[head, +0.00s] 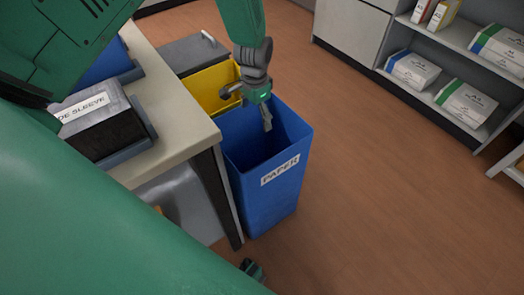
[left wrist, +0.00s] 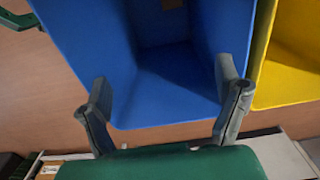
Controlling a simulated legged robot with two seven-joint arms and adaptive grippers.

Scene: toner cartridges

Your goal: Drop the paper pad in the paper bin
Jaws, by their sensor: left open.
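The blue paper bin (head: 262,195), labelled PAPER, stands on the floor beside the table end. My left gripper (head: 248,107) is over its open top, fingers spread and empty. In the left wrist view the left gripper (left wrist: 162,80) is open, with the blue bin (left wrist: 180,105) below it. No paper pad is clearly seen elsewhere. A small dark green part (head: 252,270) at the bottom of the head view may be my right gripper; its jaws cannot be made out.
A yellow bin (head: 208,86) stands right behind the blue one, also in the wrist view (left wrist: 290,70). The table (head: 165,100) at left holds a dark box (head: 98,125) in a tray. Shelves (head: 455,45) with paper packs stand at right. The floor between is clear.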

